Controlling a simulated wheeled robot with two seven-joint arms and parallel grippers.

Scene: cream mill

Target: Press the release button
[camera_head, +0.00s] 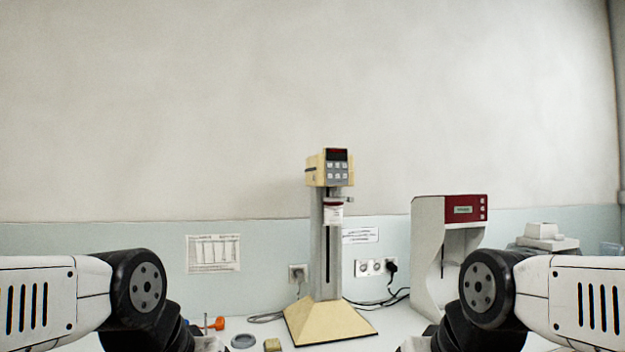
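A cream mill stand (333,240) stands on the counter in the middle, on a yellow sloped base (330,322). Its cream-coloured head (316,168) carries a dark display and a grey panel of small buttons (337,171). A white machine (427,250) with a red panel (466,209) stands to the right. That panel has a small display and several small buttons on its right side. I cannot tell which button is the release button. My arms come in from both sides at the bottom; both grippers are below the frame, away from both machines.
An orange-handled item (216,324), a grey round lid (243,341) and a small yellowish block (272,345) lie on the counter at left. Cables run from wall sockets (370,267) behind the machines. White boxes (542,236) are stacked at far right.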

